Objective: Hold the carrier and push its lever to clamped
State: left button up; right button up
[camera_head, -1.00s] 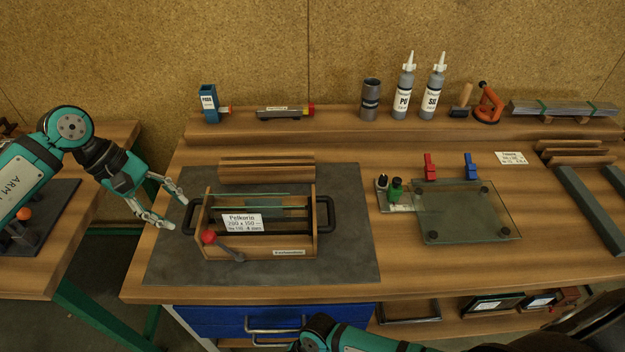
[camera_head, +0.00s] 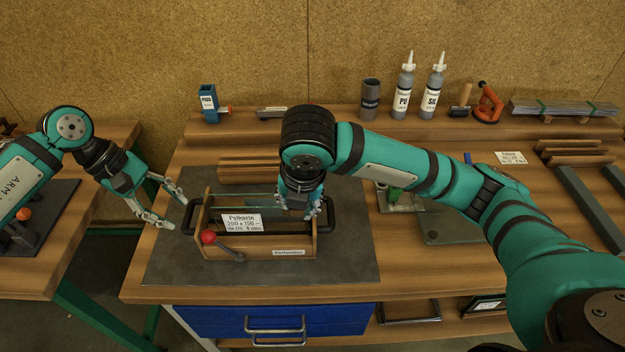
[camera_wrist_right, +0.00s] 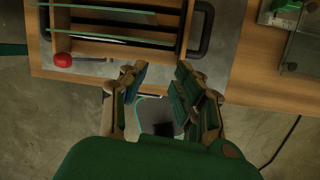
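The wooden carrier (camera_head: 262,245) stands on the dark mat, with a white label, glass panes inside and a black handle at each end. Its lever, with a red knob (camera_head: 208,237), sits at the front left, the arm slanting down to the right; the knob also shows in the right wrist view (camera_wrist_right: 63,60). My left gripper (camera_head: 172,211) is open and empty, fingertips just left of the left handle (camera_head: 188,217). My right gripper (camera_head: 302,212) appears over the carrier's right part and hides some of it. In the right wrist view it (camera_wrist_right: 163,80) is open and empty, close to the carrier's front side.
The dark mat (camera_head: 165,265) has bare room around the carrier. Wooden strips (camera_head: 235,172) lie behind it. A glass plate (camera_head: 445,232) lies to the right, partly behind my right arm. Bottles (camera_head: 404,92) stand on the rear shelf.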

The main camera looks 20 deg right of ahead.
jog(key=d+r+n+h, duration=0.1)
jog(key=d+r+n, duration=0.1)
jog(key=d+r, duration=0.15)
jog(key=shift+t, duration=0.3)
jog(key=x, duration=1.7)
jog(key=shift+w, duration=0.35)
grip_shut()
